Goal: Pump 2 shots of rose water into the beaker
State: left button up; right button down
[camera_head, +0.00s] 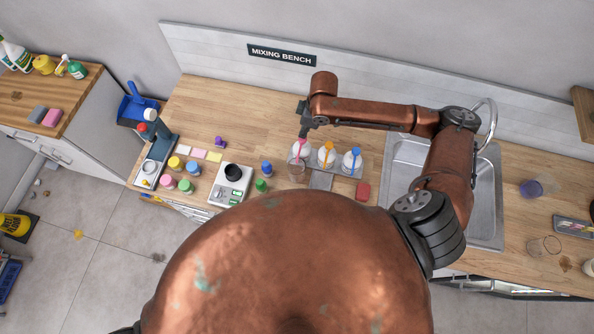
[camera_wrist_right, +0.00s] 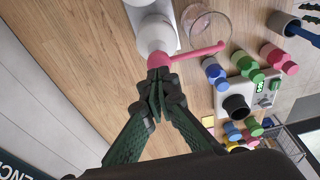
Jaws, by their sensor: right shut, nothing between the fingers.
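A white bottle with a pink pump (camera_head: 299,151) stands at the left end of a row of three pump bottles on the mixing bench. In the right wrist view its pink pump head (camera_wrist_right: 159,59) is directly beyond my fingertips, and its spout reaches over the rim of a clear glass beaker (camera_wrist_right: 206,27). The beaker (camera_head: 296,171) stands in front of that bottle in the head view. No label is readable, and I cannot tell any liquid in the beaker. My right gripper (camera_wrist_right: 158,88) is shut and empty, its tips at the pump top; contact is unclear. My left gripper is out of view.
Bottles with an orange pump (camera_head: 326,156) and a blue pump (camera_head: 352,161) stand close to the right. A white scale (camera_head: 229,184) and small coloured bottles are to the left. A sink (camera_head: 470,205) lies to the right.

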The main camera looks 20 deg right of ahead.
jog(key=shift+f, duration=0.2)
jog(key=shift+s+f+b, duration=0.1)
jog(key=shift+f+b, duration=0.2)
jog(key=shift+f, duration=1)
jog(key=shift+r+p, duration=1.5)
jog(key=shift+p, duration=0.15)
notch_tip(320, 180, up, 2)
jog(key=p, duration=0.3)
jog(key=shift+r, duration=0.25)
notch_tip(320, 180, up, 4)
jog(key=shift+f, duration=0.25)
